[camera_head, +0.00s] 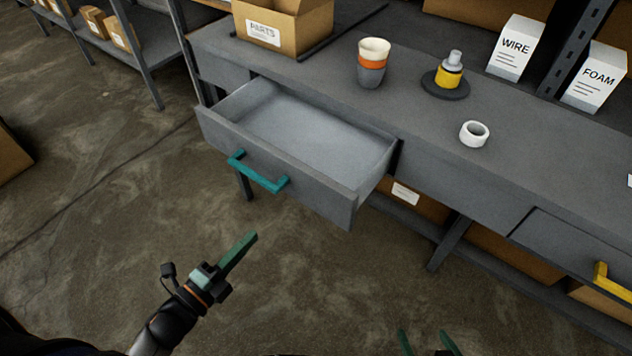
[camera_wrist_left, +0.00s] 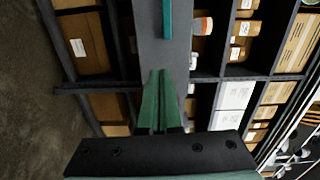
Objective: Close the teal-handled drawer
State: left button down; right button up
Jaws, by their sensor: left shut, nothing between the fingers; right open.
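The drawer (camera_head: 285,160) with the teal handle (camera_head: 258,173) stands pulled out from the grey workbench, and its inside looks empty. My left gripper (camera_head: 252,238) is shut and empty, below and in front of the drawer, apart from the handle. In the left wrist view the shut green fingers (camera_wrist_left: 159,75) point at the drawer front (camera_wrist_left: 150,45), with the teal handle (camera_wrist_left: 167,18) at the top. My right gripper (camera_head: 425,341) is open at the bottom edge of the head view, with only its fingertips showing.
On the bench top (camera_head: 420,100) stand a parts box (camera_head: 283,25), a cup (camera_head: 373,62), a yellow-and-grey item (camera_head: 448,76) and a white ring (camera_head: 474,133). A yellow-handled drawer (camera_head: 570,250) is at the right. The floor before the drawer is clear.

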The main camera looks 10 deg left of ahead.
pick_arm(q)
jog(key=p, duration=0.1)
send_near(300, 188)
jog(key=shift+m+h, duration=0.3)
jog(key=shift+m, duration=0.1)
jog(key=x, duration=0.7)
jog(key=shift+a+f, duration=0.15)
pick_arm(e)
jog(key=shift+s+r, duration=0.25)
jog(key=shift+r, duration=0.35)
